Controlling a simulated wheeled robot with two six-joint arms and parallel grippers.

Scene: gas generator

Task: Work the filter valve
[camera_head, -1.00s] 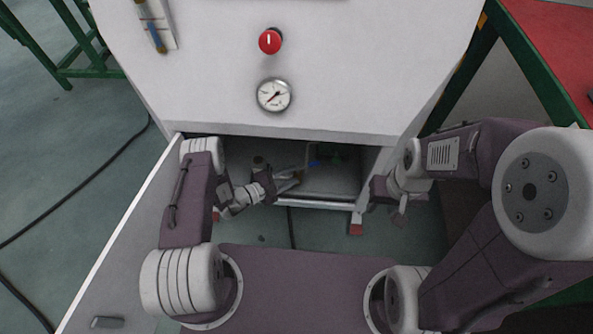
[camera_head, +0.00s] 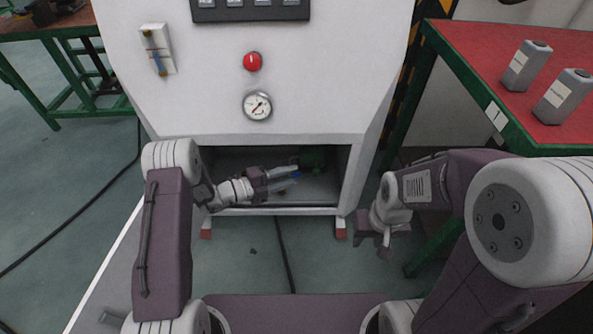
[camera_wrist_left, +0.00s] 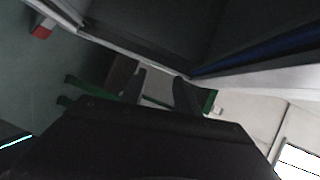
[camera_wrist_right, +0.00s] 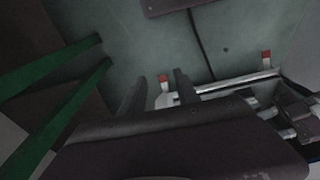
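The cabinet's lower bay (camera_head: 325,185) is open, and pipework inside is dim. A green part (camera_head: 312,158) sits at its back, with a small blue part (camera_head: 297,175) in front of it, close to my left fingertips. I cannot tell which is the filter valve. My left gripper (camera_head: 297,177) reaches into the bay from the left, fingers apart, with nothing seen between them. The left wrist view shows its two fingers (camera_wrist_left: 160,92) apart, and a blue bar (camera_wrist_left: 265,52). My right gripper (camera_head: 372,246) hangs outside, right of the bay; its fingers (camera_wrist_right: 160,92) are apart and empty.
A red-topped bench (camera_head: 470,55) with two grey containers is at the right. A cable (camera_head: 284,255) lies on the floor.

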